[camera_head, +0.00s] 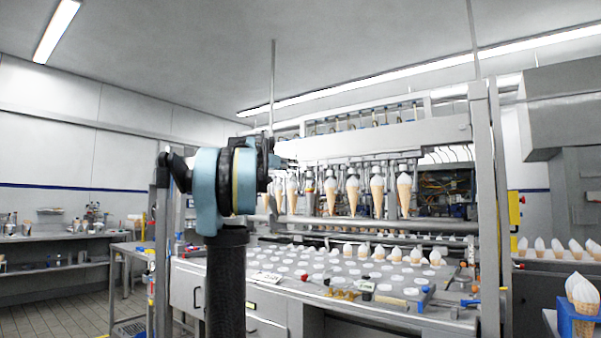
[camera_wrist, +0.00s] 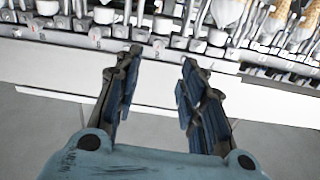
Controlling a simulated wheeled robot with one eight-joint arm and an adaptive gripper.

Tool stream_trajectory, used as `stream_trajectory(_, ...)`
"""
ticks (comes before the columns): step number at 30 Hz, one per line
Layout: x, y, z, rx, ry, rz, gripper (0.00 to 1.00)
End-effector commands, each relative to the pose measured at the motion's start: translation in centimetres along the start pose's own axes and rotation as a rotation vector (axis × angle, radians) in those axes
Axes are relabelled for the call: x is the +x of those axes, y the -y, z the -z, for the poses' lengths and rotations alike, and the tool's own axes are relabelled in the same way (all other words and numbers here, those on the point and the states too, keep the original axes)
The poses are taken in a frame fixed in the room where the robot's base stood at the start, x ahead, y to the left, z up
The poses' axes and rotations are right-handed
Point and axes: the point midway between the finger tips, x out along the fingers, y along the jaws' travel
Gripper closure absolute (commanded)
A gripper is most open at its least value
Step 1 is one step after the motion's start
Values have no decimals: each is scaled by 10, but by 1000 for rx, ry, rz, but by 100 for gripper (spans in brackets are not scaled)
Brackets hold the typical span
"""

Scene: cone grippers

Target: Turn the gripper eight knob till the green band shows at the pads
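A row of cone grippers (camera_head: 352,170) hangs from the machine's crossbar, several holding white-topped cones (camera_head: 377,192). My arm hides the left part of the row. In the wrist view, pale, small block-like parts with reddish marks (camera_wrist: 96,33) line the top edge of the picture. I cannot tell which of them, if any, is the gripper eight knob, and no green band can be made out. My gripper (camera_wrist: 160,60) is open and empty, its two dark blue-padded fingers apart, pointing toward the machine. In the head view my gripper is hidden or unclear behind my arm.
Below the row is a grey deck with round holes (camera_head: 395,279) and several standing cones (camera_head: 378,252). Loose tools and small parts lie along its front edge. A pale rail (camera_wrist: 60,93) crosses the wrist view.

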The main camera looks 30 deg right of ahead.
Motion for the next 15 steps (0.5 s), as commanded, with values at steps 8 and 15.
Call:
stream_trajectory(8, 51, -1, 0, 0, 0, -3, 63)
stream_trajectory(15, 88, -1, 0, 0, 0, -1, 63)
